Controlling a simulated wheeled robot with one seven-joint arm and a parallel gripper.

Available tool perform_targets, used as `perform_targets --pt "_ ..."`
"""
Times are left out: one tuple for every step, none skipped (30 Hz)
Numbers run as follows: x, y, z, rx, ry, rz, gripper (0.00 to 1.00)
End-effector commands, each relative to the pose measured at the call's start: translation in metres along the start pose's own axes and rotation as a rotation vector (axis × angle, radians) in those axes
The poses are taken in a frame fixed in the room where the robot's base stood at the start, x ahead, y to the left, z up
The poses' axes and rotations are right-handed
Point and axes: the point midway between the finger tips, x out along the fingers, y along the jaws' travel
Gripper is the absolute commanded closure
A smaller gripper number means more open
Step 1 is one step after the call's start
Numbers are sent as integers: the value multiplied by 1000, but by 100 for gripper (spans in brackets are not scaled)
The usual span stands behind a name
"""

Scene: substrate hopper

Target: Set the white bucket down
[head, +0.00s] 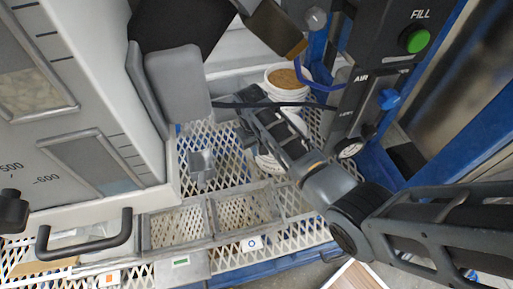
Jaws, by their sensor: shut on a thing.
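The white bucket (273,90) is in the head view, right of centre, with tan granular material filling it close to the rim. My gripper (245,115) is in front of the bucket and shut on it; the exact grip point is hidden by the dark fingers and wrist. My arm comes in from the lower right and covers much of the bucket's side. A white patch (266,162) shows below my wrist, perhaps the bucket's lower part. I cannot tell whether the bucket's base touches the mesh deck (230,165).
A dark control panel with a green FILL button (417,40) and a gauge (350,148) stands at right, close to the bucket. A grey spout (268,28) hangs above it. A grey bracket (201,164) sits on the mesh. Framed mesh sections lie in front; the grey hopper is left.

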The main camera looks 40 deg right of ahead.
Motion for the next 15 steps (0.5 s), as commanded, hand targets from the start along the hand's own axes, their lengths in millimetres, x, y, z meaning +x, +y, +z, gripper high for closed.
perform_targets --pt "0 0 -1 0 2 0 100" --pt "0 0 -1 0 2 0 100" --pt "0 0 -1 0 2 0 100" --pt "0 0 -1 0 2 0 100" --pt "0 0 -1 0 2 0 100" --pt "0 0 -1 0 2 0 100" --pt "0 0 -1 0 2 0 100" --pt "1 0 -1 0 2 0 100" --pt "2 0 -1 0 1 0 100" --pt "3 0 -1 0 1 0 100" --pt "3 0 0 0 1 0 90" --pt "2 0 0 0 1 0 86" --pt "2 0 0 0 1 0 83" --pt "2 0 0 0 1 0 80" --pt "2 0 0 0 1 0 76"
